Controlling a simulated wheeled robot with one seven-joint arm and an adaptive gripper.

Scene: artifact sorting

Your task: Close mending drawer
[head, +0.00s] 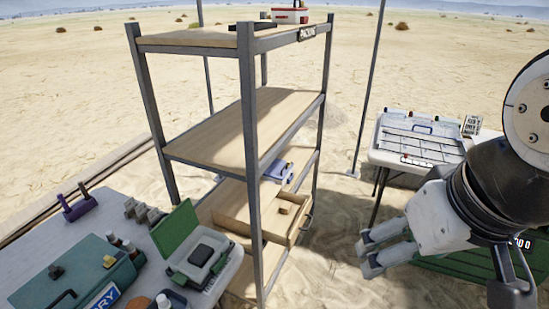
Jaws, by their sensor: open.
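A light wooden drawer (234,217) sits low in the metal-framed shelf rack (244,135). It is pulled out to the right, with a handle on its right-hand front panel. A small brown block (287,207) shows in or at the drawer. I cannot read a label on the drawer. My gripper (369,253) is open and empty, to the right of the drawer front and apart from it, with its fingers pointing left. A rack post hides part of the drawer.
A blue-grey item (277,171) lies above the drawer. A table (80,232) at left holds a teal case (85,283) and an open green-lidded box (178,228). A white table (390,158) with a tray stands at right. A green case (455,278) sits below my arm. Sand lies between drawer and gripper.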

